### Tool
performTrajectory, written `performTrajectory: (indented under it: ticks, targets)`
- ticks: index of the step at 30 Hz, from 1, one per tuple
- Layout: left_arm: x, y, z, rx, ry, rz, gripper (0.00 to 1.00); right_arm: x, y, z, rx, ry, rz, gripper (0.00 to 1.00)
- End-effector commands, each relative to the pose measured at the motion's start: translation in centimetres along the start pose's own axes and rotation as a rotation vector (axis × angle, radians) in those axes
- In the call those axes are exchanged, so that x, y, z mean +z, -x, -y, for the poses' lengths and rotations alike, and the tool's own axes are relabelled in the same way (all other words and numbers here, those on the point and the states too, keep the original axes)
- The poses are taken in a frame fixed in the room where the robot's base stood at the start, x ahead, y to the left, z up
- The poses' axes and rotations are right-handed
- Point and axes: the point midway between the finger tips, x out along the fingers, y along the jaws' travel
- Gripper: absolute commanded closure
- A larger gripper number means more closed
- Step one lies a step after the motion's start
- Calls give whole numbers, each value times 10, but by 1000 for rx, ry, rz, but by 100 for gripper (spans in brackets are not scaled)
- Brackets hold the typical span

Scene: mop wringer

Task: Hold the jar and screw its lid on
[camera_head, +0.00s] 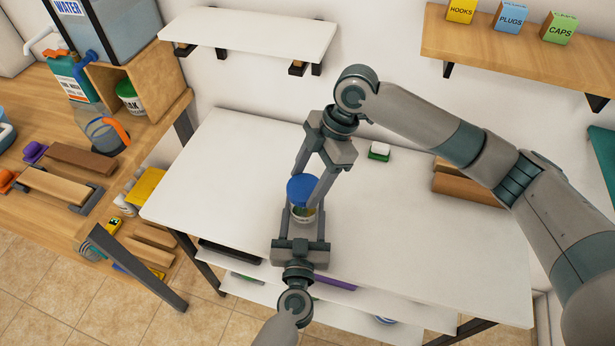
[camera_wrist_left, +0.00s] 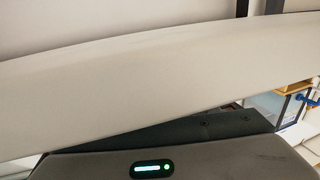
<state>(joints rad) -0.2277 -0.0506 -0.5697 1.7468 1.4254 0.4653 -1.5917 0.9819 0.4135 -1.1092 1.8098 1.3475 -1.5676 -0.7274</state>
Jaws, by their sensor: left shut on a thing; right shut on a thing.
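The blue lid (camera_head: 301,187) is held between the fingers of my right gripper (camera_head: 308,185), which comes down from above. The small jar (camera_head: 303,214) is below the lid, over the white table, with something greenish or yellowish showing at it. My left gripper (camera_head: 305,224) reaches in from the front edge and is shut on the jar, a finger on each side. The lid is over the jar's mouth; whether it touches the rim cannot be told. The left wrist view shows neither jar nor lid.
The white table (camera_head: 220,190) is mostly clear around the grippers. A small green and white block (camera_head: 379,151) and brown blocks (camera_head: 465,183) lie towards the back right. A wooden bench (camera_head: 60,130) with a water tank (camera_head: 110,35) stands at left. Shelves hang on the wall.

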Motion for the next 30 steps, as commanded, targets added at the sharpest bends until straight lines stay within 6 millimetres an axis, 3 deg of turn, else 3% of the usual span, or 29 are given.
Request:
performTrajectory:
  ticks: [30]
  targets:
    - [0,0,0,0,0,0,87,4,-9,0,-1,-1,0,60]
